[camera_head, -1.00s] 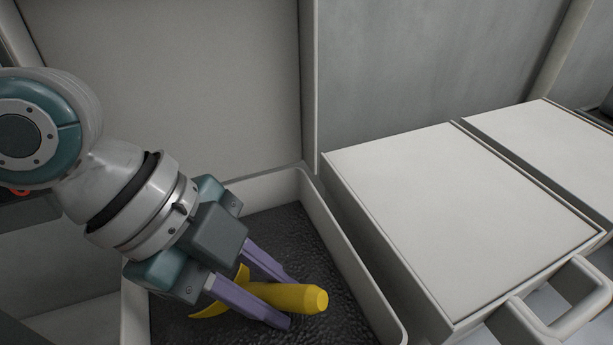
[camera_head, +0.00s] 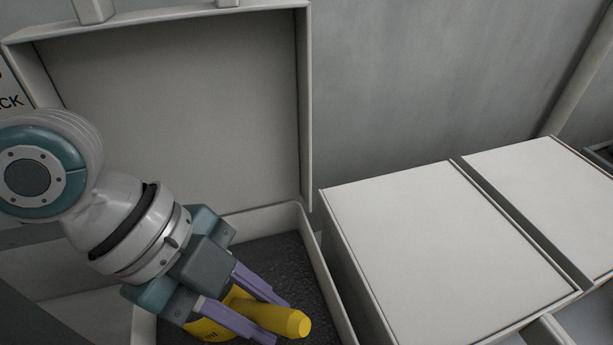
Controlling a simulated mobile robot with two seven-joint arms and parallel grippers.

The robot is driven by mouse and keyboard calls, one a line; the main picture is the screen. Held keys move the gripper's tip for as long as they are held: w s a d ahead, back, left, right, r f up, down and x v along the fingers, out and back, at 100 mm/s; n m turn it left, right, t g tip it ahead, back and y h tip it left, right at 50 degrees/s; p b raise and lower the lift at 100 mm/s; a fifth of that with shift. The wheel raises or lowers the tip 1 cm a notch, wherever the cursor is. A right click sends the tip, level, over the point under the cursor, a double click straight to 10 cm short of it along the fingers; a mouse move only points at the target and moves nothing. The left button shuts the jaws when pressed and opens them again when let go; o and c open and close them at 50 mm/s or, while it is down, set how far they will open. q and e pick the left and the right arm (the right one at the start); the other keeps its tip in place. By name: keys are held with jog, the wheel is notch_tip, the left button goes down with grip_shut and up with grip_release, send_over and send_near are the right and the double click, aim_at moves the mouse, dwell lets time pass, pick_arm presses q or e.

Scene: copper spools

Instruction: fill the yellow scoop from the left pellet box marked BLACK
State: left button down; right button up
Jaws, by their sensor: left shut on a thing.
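The yellow scoop (camera_head: 283,320) is in my left gripper (camera_head: 262,312), whose purple fingers are shut on its handle. The handle points right and toward the camera. The scoop's bowl is mostly hidden behind the fingers, so I cannot tell how much it holds. The open pellet box (camera_head: 322,280) lies below, with dark pellets (camera_head: 280,255) inside. Its raised lid (camera_head: 190,110) stands behind. A sign (camera_head: 12,100) at the left edge shows "CK". My right gripper is not in view.
A closed white box lid (camera_head: 450,260) lies right of the open box, with a second closed lid (camera_head: 550,195) beyond it. A grey wall (camera_head: 420,90) rises behind. The box's side walls stand close to my left gripper.

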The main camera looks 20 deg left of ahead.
pick_arm(q)
jog(key=shift+y, duration=0.8)
jog(key=r+p, duration=0.2)
jog(key=d+r+p, duration=0.1)
jog(key=r+p, duration=0.1)
jog(key=d+r+p, duration=0.1)
jog(key=r+p, duration=0.1)
jog(key=p, duration=0.1)
jog(key=shift+s+r, duration=0.15)
jog(key=shift+r, duration=0.15)
jog(key=p, duration=0.1)
jog(key=d+r+y+p, duration=0.1)
jog(key=p, duration=0.1)
jog(key=d+r+p, duration=0.1)
jog(key=shift+s+d+r+t+y+p, duration=0.15)
jog(key=shift+s+t+y+p, duration=0.15)
jog(key=shift+p, duration=0.1)
jog(key=shift+d+r+y+p, duration=0.55)
jog(key=shift+d+y+p, duration=0.1)
jog(key=shift+p, duration=0.45)
jog(key=shift+r, duration=0.1)
jog(key=shift+r+m+y+p, duration=0.3)
jog(key=shift+r+y+p, duration=0.5)
jog(key=shift+p, duration=0.9)
jog(key=shift+r, duration=0.15)
